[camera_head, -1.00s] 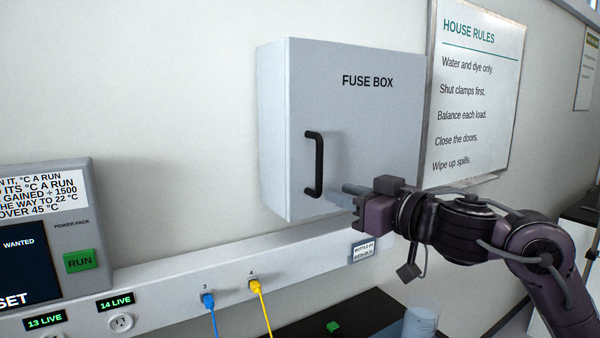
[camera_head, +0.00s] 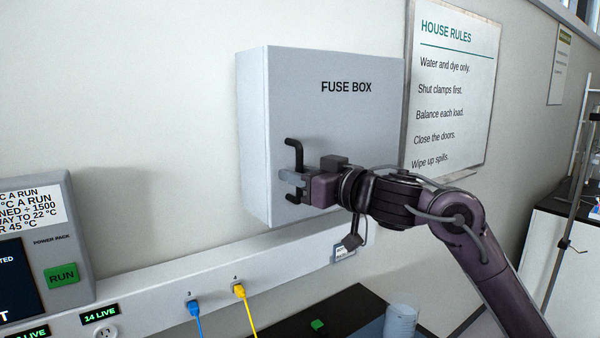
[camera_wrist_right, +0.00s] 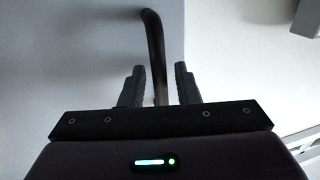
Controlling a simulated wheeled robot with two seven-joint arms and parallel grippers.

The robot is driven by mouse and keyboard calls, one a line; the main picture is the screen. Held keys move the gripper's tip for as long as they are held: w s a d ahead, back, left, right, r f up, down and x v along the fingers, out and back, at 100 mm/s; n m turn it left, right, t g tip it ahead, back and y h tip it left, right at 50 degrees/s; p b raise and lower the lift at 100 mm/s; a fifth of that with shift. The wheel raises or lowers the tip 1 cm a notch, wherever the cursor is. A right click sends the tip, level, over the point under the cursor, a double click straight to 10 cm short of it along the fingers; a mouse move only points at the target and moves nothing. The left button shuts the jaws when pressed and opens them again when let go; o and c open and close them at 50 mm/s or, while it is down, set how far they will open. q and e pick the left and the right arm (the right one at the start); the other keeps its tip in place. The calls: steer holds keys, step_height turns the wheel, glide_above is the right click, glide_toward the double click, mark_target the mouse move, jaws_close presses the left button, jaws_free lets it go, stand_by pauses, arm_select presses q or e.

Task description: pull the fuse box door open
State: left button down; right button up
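The fuse box (camera_head: 340,120) is a light grey wall box, and its door is shut. Its black bar handle (camera_head: 290,146) runs upright near the door's left edge. My right gripper (camera_head: 289,179) is at the lower half of the handle and hides part of it. In the right wrist view the handle (camera_wrist_right: 155,50) passes between the two dark fingers (camera_wrist_right: 160,86) of my right gripper. The fingers stand apart, with a gap on each side of the bar, wider on the right. My left gripper is in neither view.
A power pack with a green RUN button (camera_head: 62,275) is at left. Below the box runs a wall rail (camera_head: 150,302) with a blue plug (camera_head: 193,308) and a yellow plug (camera_head: 239,290). A House Rules board (camera_head: 455,90) hangs right of the box. Open wall lies left of it.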

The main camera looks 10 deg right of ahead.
jaws_close()
